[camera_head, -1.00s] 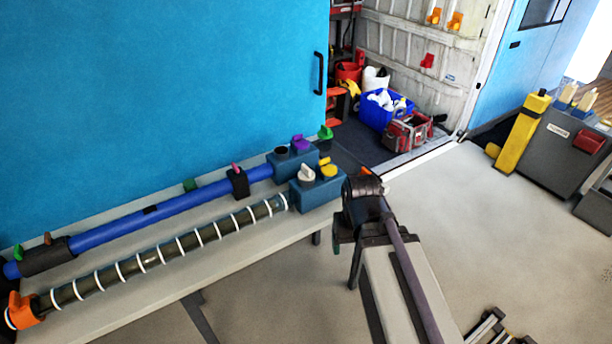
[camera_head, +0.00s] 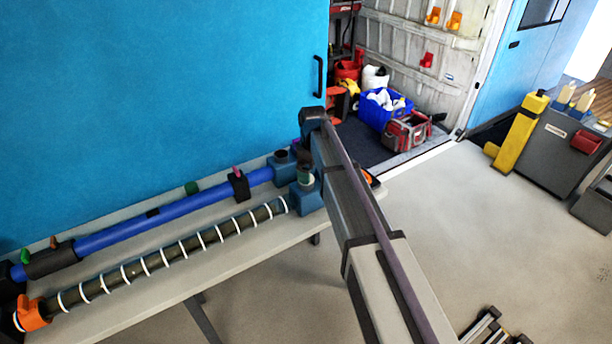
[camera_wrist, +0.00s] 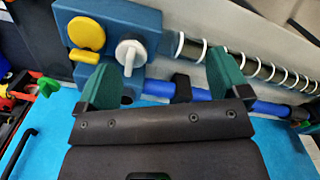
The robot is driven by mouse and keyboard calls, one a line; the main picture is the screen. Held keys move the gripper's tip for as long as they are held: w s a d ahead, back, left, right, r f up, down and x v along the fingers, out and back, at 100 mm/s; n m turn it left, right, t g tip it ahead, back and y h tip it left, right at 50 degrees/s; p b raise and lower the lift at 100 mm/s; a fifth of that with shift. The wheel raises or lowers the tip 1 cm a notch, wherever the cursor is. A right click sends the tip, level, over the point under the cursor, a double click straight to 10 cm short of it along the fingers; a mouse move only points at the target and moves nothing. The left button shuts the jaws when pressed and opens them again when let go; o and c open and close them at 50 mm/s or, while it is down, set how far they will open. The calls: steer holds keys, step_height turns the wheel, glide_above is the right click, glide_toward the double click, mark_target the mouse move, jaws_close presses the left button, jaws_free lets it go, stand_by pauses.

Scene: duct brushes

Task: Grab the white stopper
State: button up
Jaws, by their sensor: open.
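The white stopper (camera_wrist: 130,50) is a round knob with a stem, set in the blue block (camera_wrist: 150,19) in the wrist view. A yellow stopper (camera_wrist: 86,33) sits just left of it. My gripper (camera_wrist: 163,78) is open, with two green fingers spread wide. In the wrist view the white stopper shows in the gap between the fingers, closer to the left one, and nothing is gripped. In the head view my arm covers the stoppers, and only part of the blue block (camera_head: 303,200) shows.
A dark duct with white rings (camera_head: 182,245) and a blue pipe (camera_head: 150,223) run along the bench (camera_head: 235,240). An orange clamp (camera_head: 32,314) is at the duct's left end. A blue wall (camera_head: 150,90) stands close behind.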

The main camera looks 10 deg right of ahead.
steer(key=w+n, duration=0.2)
steer(key=w, duration=0.1)
steer(key=w+a+n, duration=0.1)
steer(key=w+n, duration=0.4)
steer(key=w, duration=0.1)
steer(key=shift+w+a+r+n, duration=0.1)
steer(key=shift+a+r+n, duration=0.15)
steer(key=shift+n, duration=0.15)
steer(key=n, duration=0.2)
steer(key=shift+w+f+n, duration=0.1)
steer(key=shift+f+n, duration=0.05)
steer(key=shift+n, duration=0.25)
steer(key=shift+s+n, duration=0.3)
steer(key=shift+n, duration=0.6)
step_height(320, 180, down, 6)
steer(key=b, duration=0.6)
steer(key=shift+w, duration=0.1)
steer(key=f+b, duration=0.5)
steer(key=shift+d+f, duration=0.1)
steer(key=shift+d, duration=0.25)
steer(key=shift+r, duration=0.3)
steer(key=c, duration=1)
